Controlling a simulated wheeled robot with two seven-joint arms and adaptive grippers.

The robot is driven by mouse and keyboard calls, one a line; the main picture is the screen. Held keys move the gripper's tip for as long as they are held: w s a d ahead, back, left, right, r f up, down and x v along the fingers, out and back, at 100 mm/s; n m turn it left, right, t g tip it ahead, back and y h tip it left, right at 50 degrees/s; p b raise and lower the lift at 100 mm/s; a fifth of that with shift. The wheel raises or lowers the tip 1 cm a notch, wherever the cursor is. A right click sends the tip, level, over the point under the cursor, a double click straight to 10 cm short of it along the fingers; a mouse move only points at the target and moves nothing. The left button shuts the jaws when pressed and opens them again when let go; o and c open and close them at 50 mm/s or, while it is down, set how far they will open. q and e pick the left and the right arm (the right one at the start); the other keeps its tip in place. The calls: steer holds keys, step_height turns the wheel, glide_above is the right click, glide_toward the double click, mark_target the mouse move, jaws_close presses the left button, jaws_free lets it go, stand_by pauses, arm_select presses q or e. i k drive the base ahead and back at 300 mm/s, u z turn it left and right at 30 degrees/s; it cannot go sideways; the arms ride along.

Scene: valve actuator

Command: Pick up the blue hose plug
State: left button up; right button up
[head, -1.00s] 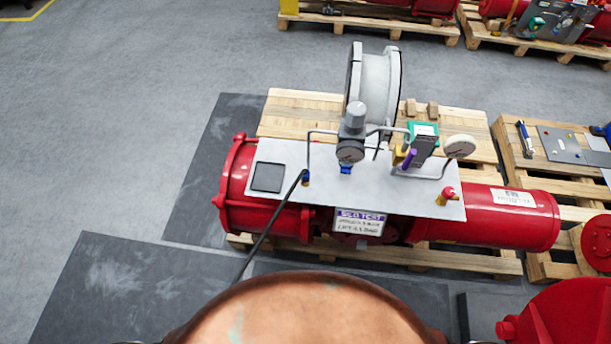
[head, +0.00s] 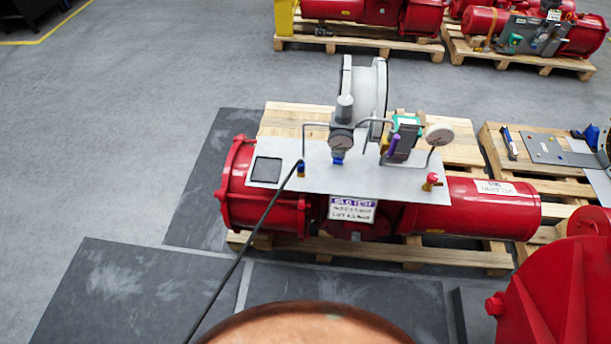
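A small blue plug (head: 301,164) sits at the upper end of a black hose (head: 243,252), at the left part of the grey panel on the red valve actuator (head: 471,207). A brass fitting (head: 301,172) shows just below it. The plug is small, so I cannot tell exactly how it joins the fitting. A second blue part (head: 337,159) shows under the grey regulator (head: 342,133). Neither of my grippers is in view.
The actuator rests on a wooden pallet (head: 391,249). A copper-coloured rounded surface (head: 310,323) fills the bottom middle. Another red unit (head: 560,290) stands at lower right. Dark mats (head: 115,290) and grey floor on the left are clear.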

mark_target(300, 168)
steer(key=z, duration=1.1)
steer(key=i, duration=0.65)
steer(key=u, duration=0.95)
